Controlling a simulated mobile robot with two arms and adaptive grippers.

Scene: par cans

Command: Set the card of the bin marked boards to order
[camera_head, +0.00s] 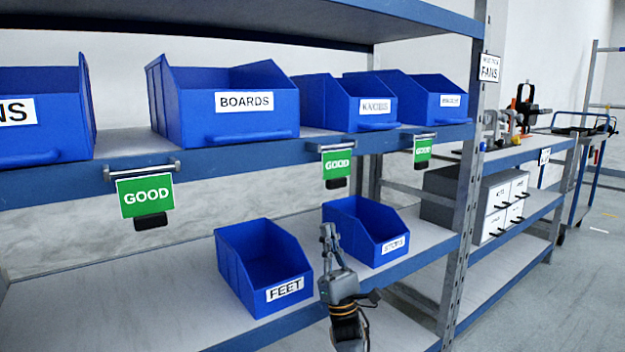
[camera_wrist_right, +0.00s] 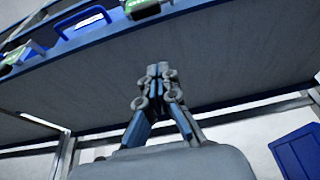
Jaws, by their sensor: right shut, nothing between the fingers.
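The blue bin marked BOARDS (camera_head: 225,108) sits on the upper shelf. A green card reading GOOD (camera_head: 147,197) hangs from a metal holder on the shelf edge, below that bin's left front corner, with a dark tab under it. My right gripper (camera_head: 327,232) is shut and empty, pointing up in front of the lower shelf, right of the FEET bin and below the upper shelf edge. In the right wrist view its closed fingertips (camera_wrist_right: 160,72) show under the upper shelf, apart from the cards. My left gripper is not in view.
Other GOOD cards hang further right, one at the middle (camera_head: 337,164) and one beyond (camera_head: 422,150). The FEET bin (camera_head: 240,270) and another blue bin (camera_head: 362,240) stand on the lower shelf near my gripper. A shelf post (camera_head: 466,180) rises to the right.

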